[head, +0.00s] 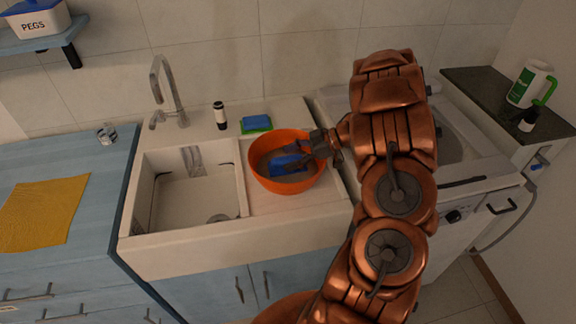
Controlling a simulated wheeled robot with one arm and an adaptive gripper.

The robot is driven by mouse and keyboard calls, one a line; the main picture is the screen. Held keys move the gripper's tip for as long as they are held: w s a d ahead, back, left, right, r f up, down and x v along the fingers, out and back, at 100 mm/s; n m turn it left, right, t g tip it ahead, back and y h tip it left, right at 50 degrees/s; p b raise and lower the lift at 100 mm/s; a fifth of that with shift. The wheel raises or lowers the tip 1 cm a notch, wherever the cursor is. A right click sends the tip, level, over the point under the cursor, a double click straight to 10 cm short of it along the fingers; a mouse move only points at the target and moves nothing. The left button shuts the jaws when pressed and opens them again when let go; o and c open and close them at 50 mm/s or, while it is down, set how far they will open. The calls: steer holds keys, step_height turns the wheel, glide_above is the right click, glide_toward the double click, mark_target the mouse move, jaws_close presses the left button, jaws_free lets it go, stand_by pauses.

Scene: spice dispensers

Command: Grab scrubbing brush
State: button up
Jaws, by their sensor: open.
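A blue object (288,164) lies inside an orange bowl (258,174). It may be the scrubbing brush, but its shape is partly covered and I cannot tell for sure. My gripper (297,153) is open. It reaches in from the right over the bowl's rim, with its dark fingers at the blue object. I cannot tell whether the fingers touch it.
The bowl stands on the sink's drainboard, right of the basin (195,195). Behind are a faucet (170,95), a small black-and-white bottle (220,115) and a blue-green sponge (256,123). A yellow cloth (42,210) lies on the left counter.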

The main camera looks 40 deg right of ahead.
jaws_close()
stand_by(0.4)
